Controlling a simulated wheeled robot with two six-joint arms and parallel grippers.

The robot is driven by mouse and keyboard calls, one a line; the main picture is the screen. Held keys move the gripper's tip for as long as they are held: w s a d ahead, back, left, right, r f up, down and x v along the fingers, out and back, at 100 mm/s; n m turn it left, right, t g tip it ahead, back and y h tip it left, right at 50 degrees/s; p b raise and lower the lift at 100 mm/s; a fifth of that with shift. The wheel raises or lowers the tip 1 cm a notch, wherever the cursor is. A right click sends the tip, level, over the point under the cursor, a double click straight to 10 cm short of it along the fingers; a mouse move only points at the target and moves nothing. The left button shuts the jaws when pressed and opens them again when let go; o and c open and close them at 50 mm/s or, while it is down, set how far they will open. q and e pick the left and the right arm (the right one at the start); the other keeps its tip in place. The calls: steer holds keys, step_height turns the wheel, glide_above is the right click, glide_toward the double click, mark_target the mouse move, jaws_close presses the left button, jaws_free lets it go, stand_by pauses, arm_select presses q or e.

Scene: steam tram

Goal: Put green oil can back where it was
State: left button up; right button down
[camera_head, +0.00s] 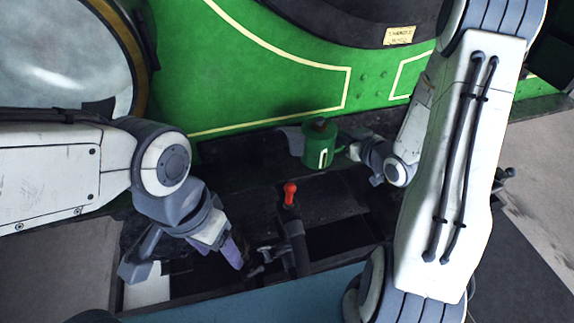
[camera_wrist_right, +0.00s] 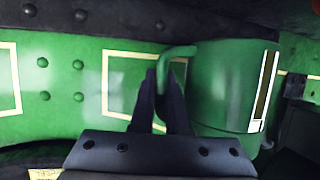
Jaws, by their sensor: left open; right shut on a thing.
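The green oil can (camera_head: 318,148), with a white-outlined mark and a dark top, is upright in the middle of the head view, close to the green panelled wall. It also shows large in the right wrist view (camera_wrist_right: 228,85). My right gripper (camera_head: 350,152) is shut on the can's handle, and its dark fingers (camera_wrist_right: 165,90) show on either side of the handle in the right wrist view. Whether the can's base touches the dark ledge (camera_head: 245,160) below it, I cannot tell. My left gripper (camera_head: 187,266) is open and empty at the lower left.
A lever with a red knob (camera_head: 290,193) stands in front of the can. Dark metal fittings (camera_head: 265,262) lie close to my left gripper. The green wall (camera_head: 255,75) with cream lines rises behind. A round glazed gauge (camera_head: 65,55) is at upper left.

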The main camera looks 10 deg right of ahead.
steer(key=shift+s+d, duration=0.2)
steer(key=shift+s, duration=0.05)
steer(key=w+a+f+p, duration=0.1)
steer(key=w+a+f, duration=0.1)
steer(key=w, duration=0.1)
steer(key=w+a+f+p, duration=0.1)
steer(key=w+a+f, duration=0.1)
steer(key=w, duration=0.1)
steer(key=w+a+f+p, duration=0.1)
steer(key=w+a+f, duration=0.1)
steer(key=w, duration=0.1)
steer(key=shift+w+a+f, duration=0.1)
steer(key=shift+w+f, duration=0.25)
steer(key=shift+f, duration=0.05)
steer(key=shift+f+p, duration=0.6)
steer(key=shift+f, duration=1.25)
steer(key=c, duration=0.9)
jaws_free()
steer(key=shift+f, duration=0.1)
